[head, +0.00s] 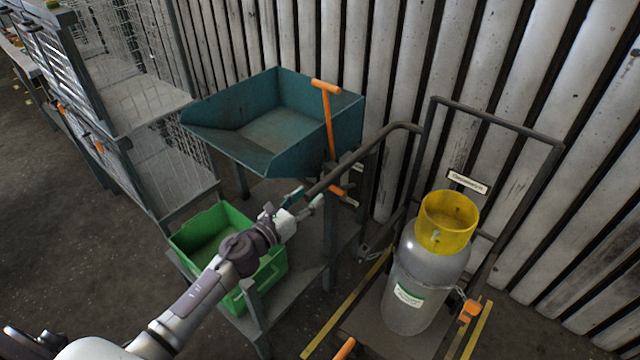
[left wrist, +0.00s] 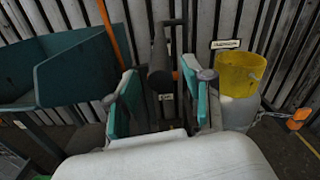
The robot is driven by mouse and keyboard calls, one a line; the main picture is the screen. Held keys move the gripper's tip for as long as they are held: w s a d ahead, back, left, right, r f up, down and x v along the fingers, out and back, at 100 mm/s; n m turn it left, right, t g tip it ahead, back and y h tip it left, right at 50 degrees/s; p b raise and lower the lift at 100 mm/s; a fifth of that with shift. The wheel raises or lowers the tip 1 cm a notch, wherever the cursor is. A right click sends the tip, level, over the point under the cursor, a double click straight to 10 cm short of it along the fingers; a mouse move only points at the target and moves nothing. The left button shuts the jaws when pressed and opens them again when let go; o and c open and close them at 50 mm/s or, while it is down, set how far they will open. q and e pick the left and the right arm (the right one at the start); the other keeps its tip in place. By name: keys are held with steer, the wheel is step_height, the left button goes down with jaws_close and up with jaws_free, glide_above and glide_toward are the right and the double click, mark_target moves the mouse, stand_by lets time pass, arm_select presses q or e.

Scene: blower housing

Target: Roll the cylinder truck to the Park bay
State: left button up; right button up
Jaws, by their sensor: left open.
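The cylinder truck (head: 495,110) is a dark tube frame standing at the right, against the corrugated wall. It carries a grey gas cylinder (head: 412,300) with a yellow collar (head: 448,222), upright and held by a chain. Its long handle (head: 362,150) reaches out to the left. My left gripper (head: 303,204) is open at the handle's free end. In the left wrist view the dark handle grip (left wrist: 160,62) shows between and beyond the teal finger pads (left wrist: 163,98); contact cannot be told. Yellow floor lines (head: 345,305) run on both sides of the truck. My right gripper is not in view.
A teal hopper (head: 275,125) with an orange-handled lever (head: 327,110) stands left of the handle. A green crate (head: 215,235) sits on the grey stand below it. Wire-mesh cages (head: 150,100) line the left. A small wall sign (head: 467,182) is unreadable. Open floor lies at left.

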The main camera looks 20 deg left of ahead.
mark_target(320, 188)
arm_select(q)
steer(key=x, duration=0.5)
steer(key=shift+w+d, duration=0.1)
jaws_close()
stand_by(0.3)
